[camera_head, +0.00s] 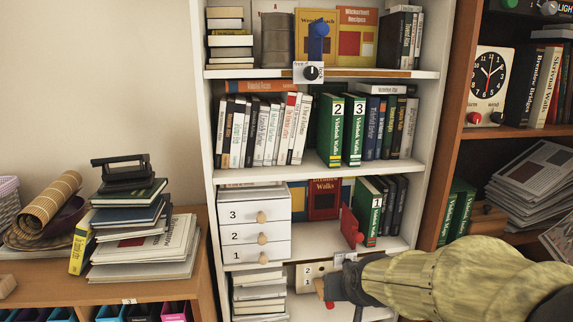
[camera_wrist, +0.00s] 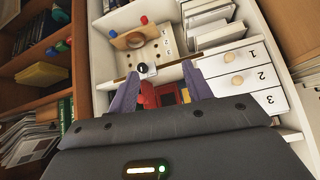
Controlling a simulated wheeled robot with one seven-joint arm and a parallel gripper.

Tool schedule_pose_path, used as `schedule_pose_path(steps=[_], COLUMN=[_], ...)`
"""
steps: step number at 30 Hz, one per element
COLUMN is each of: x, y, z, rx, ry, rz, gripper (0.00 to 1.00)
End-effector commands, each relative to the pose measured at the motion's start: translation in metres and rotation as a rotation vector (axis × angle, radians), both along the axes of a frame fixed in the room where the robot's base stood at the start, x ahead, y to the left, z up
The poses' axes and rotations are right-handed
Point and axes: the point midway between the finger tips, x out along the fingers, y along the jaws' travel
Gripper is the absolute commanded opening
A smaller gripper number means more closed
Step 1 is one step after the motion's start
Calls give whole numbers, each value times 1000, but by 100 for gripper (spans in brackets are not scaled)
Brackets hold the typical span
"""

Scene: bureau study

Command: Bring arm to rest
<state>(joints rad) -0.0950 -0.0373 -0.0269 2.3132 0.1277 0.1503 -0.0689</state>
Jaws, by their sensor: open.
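My arm, in a pale yellow-green cover (camera_head: 430,275), reaches in from the lower right in the head view. It ends in front of the lower part of the white bookcase (camera_head: 425,160). In the wrist view my gripper (camera_wrist: 162,84) has its two purple-grey fingers spread apart, with nothing held between them. Beyond the fingers is a shelf edge with a black round knob (camera_wrist: 142,67). My wrist hides part of the lower shelves in the head view.
A white drawer unit (camera_head: 255,226) with numbered drawers stands left of my gripper. A red upright panel (camera_head: 350,226) stands on the shelf above it. A numbered board (camera_wrist: 150,45) with coloured knobs sits in the lower compartment. A book-laden wooden cabinet (camera_head: 200,255) is at left.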

Motion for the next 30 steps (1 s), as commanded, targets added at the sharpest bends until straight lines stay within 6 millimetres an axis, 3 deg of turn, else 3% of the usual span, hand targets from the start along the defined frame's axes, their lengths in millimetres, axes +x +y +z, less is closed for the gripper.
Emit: schedule_pose_path(steps=[1, 4, 7, 10, 13, 30], x=[-21, -63, -102, -125, -133, -131], y=[-7, -18, -26, -31, -33, -32], z=[-26, -67, -95, -109, -113, -113], rx=[-11, -34, -50, -58, -62, -61], ry=[88, 251, 386, 463, 489, 483], rz=[-8, -13, -20, -23, -24, -24], gripper=[50, 50, 50, 50, 50, 50])
